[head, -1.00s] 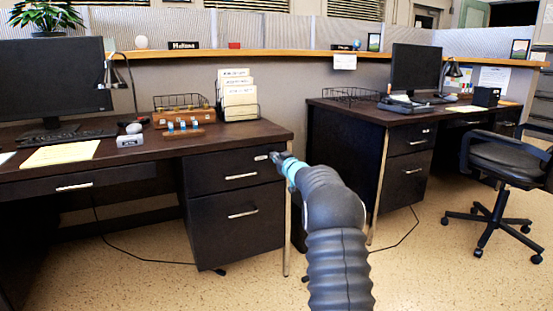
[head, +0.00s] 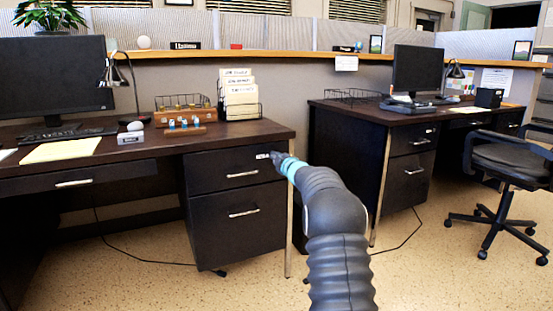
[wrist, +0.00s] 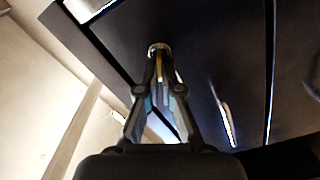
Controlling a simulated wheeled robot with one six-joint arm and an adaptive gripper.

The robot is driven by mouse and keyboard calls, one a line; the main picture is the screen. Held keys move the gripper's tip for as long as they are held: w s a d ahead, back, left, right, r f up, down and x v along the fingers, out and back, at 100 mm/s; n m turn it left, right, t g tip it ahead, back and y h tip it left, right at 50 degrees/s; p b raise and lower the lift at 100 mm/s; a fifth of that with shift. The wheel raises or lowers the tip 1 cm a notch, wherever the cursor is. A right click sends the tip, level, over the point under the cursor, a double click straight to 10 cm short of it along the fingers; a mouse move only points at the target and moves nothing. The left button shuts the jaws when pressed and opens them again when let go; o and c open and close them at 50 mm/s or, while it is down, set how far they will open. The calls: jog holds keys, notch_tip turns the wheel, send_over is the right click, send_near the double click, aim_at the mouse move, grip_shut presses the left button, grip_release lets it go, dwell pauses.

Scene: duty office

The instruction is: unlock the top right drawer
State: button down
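The top right drawer (head: 225,168) of the near desk is closed, dark brown with a metal handle (head: 242,174). My gripper (head: 276,156) is at the upper right corner of its front. In the wrist view, the fingers of my gripper (wrist: 160,72) come together on a thin yellowish piece (wrist: 160,66) that looks like a key. Its far end points at a round metal lock (wrist: 158,48) in the drawer front. The fingers hide most of the key, and I cannot tell how deep it sits in the lock.
The lower drawer (head: 237,228) is closed below. The desk top (head: 160,143) carries a file rack (head: 239,98), a monitor and a lamp. A second desk (head: 345,150) and an office chair (head: 505,160) stand to the right. Open floor (head: 420,270) lies in front.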

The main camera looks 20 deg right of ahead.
jog(key=n, duration=0.5)
jog(key=shift+f, duration=0.25)
dwell(0.3)
jog(key=c, duration=1.4)
grip_release()
jog(key=shift+a, duration=0.1)
jog(key=shift+o, duration=0.2)
jog(key=shift+s, duration=0.15)
jog(key=s, duration=1.1)
jog(key=shift+s+d, duration=0.25)
jog(key=shift+s, duration=0.1)
